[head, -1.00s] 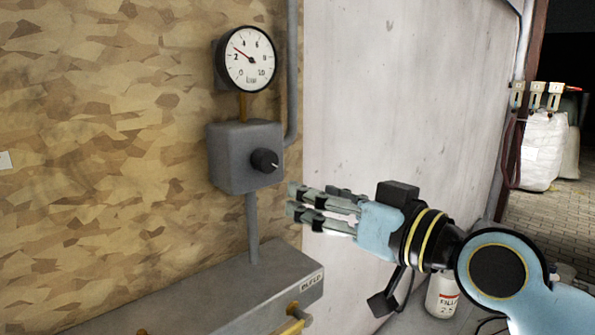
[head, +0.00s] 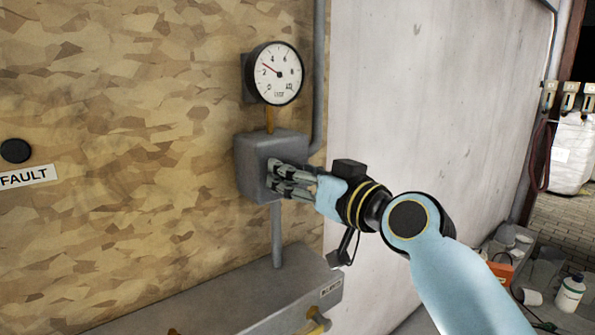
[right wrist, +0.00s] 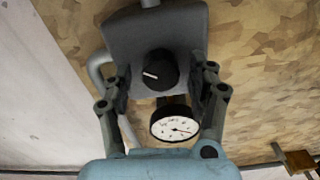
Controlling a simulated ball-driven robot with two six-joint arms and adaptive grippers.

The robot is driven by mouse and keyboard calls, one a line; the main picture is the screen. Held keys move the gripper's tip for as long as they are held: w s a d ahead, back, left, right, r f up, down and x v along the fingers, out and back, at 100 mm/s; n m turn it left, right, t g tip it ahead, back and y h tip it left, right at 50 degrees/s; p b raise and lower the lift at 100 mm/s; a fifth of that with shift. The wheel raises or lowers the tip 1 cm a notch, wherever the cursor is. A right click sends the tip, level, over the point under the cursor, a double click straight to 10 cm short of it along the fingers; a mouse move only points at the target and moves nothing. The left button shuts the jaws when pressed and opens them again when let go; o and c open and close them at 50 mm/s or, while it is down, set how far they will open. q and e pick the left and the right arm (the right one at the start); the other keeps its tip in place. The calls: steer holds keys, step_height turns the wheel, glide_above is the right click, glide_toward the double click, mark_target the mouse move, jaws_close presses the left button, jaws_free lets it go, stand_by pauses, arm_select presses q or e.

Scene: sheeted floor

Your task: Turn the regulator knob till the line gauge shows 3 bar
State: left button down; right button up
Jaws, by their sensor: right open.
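The line gauge (head: 275,73) is a round white dial on the wall. Its needle points between 2 and 4, a little above 2. Below it is the grey regulator box (head: 253,160). My right gripper (head: 276,179) is at the front of the box and hides the knob in the head view. In the right wrist view the black regulator knob (right wrist: 158,70) has a white mark line. The open fingers of the right gripper (right wrist: 158,92) stand on either side of it, with gaps. The gauge (right wrist: 174,126) shows there upside down. My left gripper is not in view.
A grey ledge (head: 240,300) runs below the box, with a brass-coloured part at its front. A black button (head: 15,151) labelled FAULT (head: 28,176) is on the wall at left. A pipe (head: 318,80) runs beside the gauge. Bottles and cups stand at lower right.

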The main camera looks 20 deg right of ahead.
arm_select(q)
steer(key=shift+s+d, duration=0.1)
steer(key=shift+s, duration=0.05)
arm_select(e)
steer(key=shift+c, duration=1.2)
steer(key=c, duration=0.9)
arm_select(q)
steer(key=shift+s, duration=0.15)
arm_select(e)
steer(key=shift+m, duration=0.9)
steer(key=o, duration=1.1)
steer(key=shift+o, duration=0.2)
steer(key=v, duration=1.2)
